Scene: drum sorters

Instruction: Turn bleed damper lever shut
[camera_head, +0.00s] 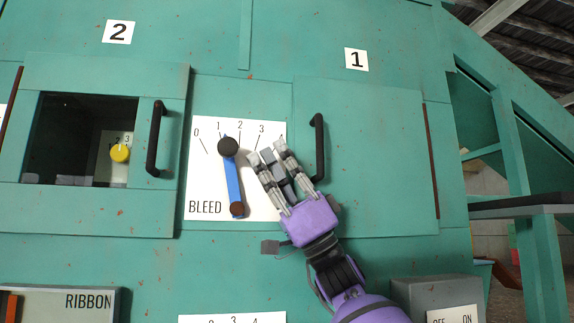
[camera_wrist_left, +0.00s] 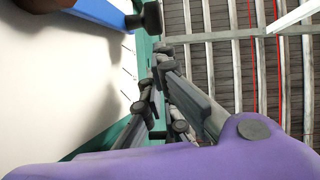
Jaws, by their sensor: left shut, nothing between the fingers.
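The bleed damper lever (camera_head: 232,180) is a blue bar with a black knob (camera_head: 228,147) on top and a dark brown pivot at its lower end. It stands nearly upright on the white BLEED plate (camera_head: 207,180), its knob just below the marks 1 and 2. My left gripper (camera_head: 267,153) is shut and empty, right of the knob and apart from it, over the plate's right side. In the left wrist view the blue bar (camera_wrist_left: 100,12) and knob (camera_wrist_left: 150,17) show at the top, beyond the gripper fingers (camera_wrist_left: 158,72). My right gripper is not in view.
A black door handle (camera_head: 319,147) stands out close to the right of my left gripper. Another handle (camera_head: 155,138) is left of the plate, by an opening with a yellow knob (camera_head: 120,153). A grey OFF/ON box (camera_head: 405,292) is at lower right.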

